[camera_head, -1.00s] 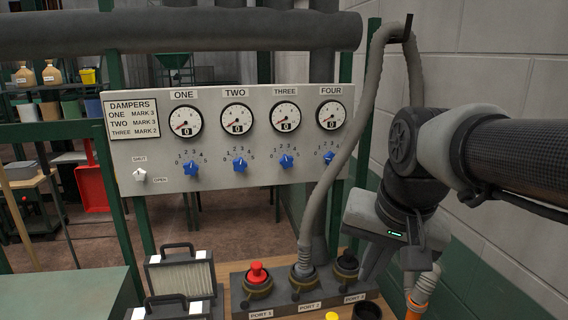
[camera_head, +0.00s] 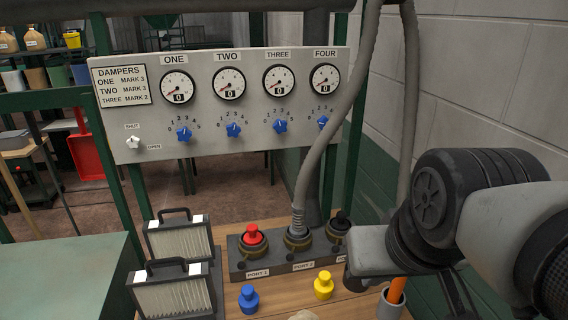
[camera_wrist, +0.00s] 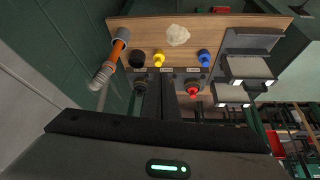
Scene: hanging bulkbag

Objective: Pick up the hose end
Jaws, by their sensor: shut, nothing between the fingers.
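A grey ribbed hose (camera_head: 351,105) arches beyond the top edge of the head view. One leg goes down to the middle port, and the other hangs at the right. The hose end on the hanging leg has an orange band (camera_head: 398,288) and a grey collar (camera_head: 391,306), partly hidden by my arm. The wrist view shows this hose end at left, with its orange band (camera_wrist: 119,50), grey collar (camera_wrist: 121,34) and ribbed part (camera_wrist: 101,77). My gripper (camera_wrist: 161,82) is shut and empty, apart from the hose end in the wrist view. Its fingertips are hidden in the head view.
The port block (camera_head: 265,262) carries a red plug (camera_head: 253,235) and a black plug. Blue (camera_head: 248,299) and yellow (camera_head: 324,286) caps stand on the wooden bench in front. Filter boxes (camera_head: 178,240) stand at left. The damper panel (camera_head: 150,150) is behind; a block wall (camera_head: 485,75) is at right.

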